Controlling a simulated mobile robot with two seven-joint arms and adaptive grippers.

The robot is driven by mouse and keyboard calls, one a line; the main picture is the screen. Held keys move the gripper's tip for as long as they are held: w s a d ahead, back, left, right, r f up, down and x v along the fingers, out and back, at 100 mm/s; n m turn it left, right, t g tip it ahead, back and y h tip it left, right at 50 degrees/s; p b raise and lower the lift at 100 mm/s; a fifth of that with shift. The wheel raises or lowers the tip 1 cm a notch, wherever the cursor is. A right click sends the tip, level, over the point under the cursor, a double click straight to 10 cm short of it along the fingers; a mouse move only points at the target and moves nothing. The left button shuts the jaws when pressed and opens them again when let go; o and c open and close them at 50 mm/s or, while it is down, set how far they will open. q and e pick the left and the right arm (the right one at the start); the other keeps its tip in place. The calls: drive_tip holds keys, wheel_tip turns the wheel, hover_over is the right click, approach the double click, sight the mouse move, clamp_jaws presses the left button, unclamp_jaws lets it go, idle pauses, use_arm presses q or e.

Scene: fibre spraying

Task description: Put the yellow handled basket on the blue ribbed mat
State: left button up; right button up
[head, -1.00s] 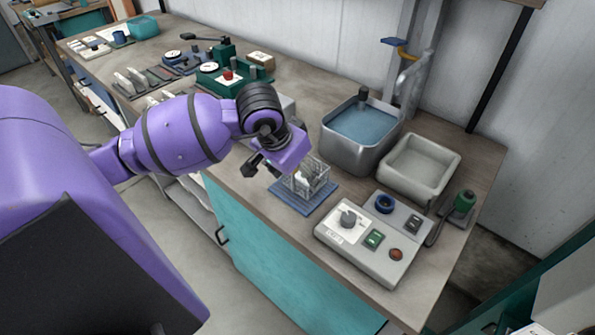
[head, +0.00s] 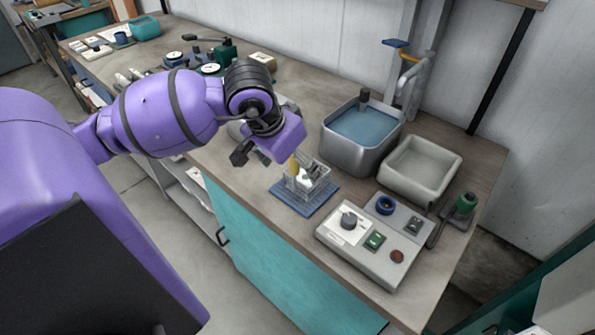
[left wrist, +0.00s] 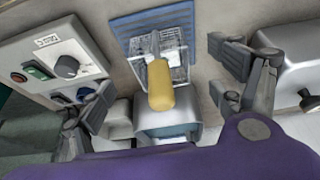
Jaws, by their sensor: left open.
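The wire basket (head: 312,184) with an upright yellow handle (head: 293,166) stands on the blue ribbed mat (head: 303,205) near the bench's front edge. In the left wrist view the yellow handle (left wrist: 160,86) points toward the camera, above the basket (left wrist: 148,50) and the mat (left wrist: 125,28). My left gripper (head: 255,158) is above and to the left of the basket in the head view. Its fingers are open, and in the left wrist view the handle lies between the open fingers (left wrist: 158,92), apart from both. My right gripper is out of view.
A metal tank of blue liquid (head: 347,154) and an empty grey tray (head: 408,184) stand behind the mat. A control box with knob and buttons (head: 352,252) is to its right. Fixtures (head: 190,65) fill the bench's far left.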

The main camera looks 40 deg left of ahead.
use_arm(q)
drive_tip(key=v, duration=0.7)
drive_tip(key=shift+s, duration=0.1)
idle(1.2)
